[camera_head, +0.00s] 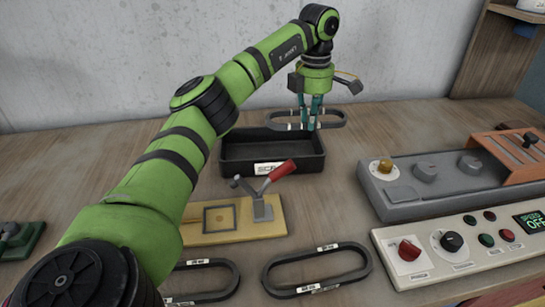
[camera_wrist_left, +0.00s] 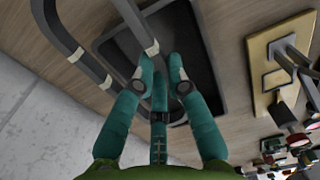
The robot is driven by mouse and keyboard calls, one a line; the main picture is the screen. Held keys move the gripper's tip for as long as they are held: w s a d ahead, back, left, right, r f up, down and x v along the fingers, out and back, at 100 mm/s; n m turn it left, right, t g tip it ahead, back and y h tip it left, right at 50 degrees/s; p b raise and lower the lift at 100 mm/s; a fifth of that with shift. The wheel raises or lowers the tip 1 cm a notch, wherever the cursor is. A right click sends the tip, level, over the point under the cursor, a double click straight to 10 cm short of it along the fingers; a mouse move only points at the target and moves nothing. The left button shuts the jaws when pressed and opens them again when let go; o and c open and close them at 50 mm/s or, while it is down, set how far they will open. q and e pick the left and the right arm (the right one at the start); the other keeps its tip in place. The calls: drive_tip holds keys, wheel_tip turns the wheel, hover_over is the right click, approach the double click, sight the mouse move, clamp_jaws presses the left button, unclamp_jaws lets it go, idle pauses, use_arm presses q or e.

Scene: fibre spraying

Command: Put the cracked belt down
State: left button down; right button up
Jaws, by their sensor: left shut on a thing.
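My left gripper (camera_head: 311,124) points down over the back of the table, shut on a dark oval belt (camera_head: 284,127). The belt is held roughly level above a black tray (camera_head: 305,166), whose front label is partly readable as "SC…". The wrist view shows the fingers (camera_wrist_left: 177,75) at one side of the belt (camera_wrist_left: 72,47), with the tray (camera_wrist_left: 205,60) behind them. The belt looks clear of the tray. I cannot make out a crack on it. My right gripper is not in view.
Two similar oval belts lie on the table, one at front centre (camera_head: 318,270) and one to its left (camera_head: 230,284). A yellow fixture with a red-handled clamp (camera_head: 235,218) stands in front of the tray. Control panels (camera_head: 450,250) fill the right side.

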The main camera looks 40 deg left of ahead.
use_arm(q)
drive_tip(key=s+a+f, duration=0.1)
drive_tip(key=s, duration=0.1)
drive_tip(key=s+a+f, duration=0.2)
drive_tip(key=s, duration=0.1)
drive_tip(key=s+a+f, duration=0.2)
drive_tip(key=shift+s+a+f, duration=0.1)
drive_tip(key=shift+s+f, duration=0.1)
drive_tip(key=shift+s, duration=0.05)
drive_tip(key=shift+s+a+f, duration=0.1)
drive_tip(key=shift+f, duration=0.5)
wheel_tip(320, 180, down, 3)
drive_tip(key=shift+p, duration=0.4)
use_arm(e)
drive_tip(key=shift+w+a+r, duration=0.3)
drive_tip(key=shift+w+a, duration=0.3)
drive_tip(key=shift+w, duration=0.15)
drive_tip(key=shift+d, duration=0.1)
use_arm(q)
drive_tip(key=shift+f, duration=0.2)
drive_tip(key=c, duration=1.5)
unclamp_jaws()
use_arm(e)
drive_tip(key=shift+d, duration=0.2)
use_arm(q)
drive_tip(key=shift+r, duration=0.1)
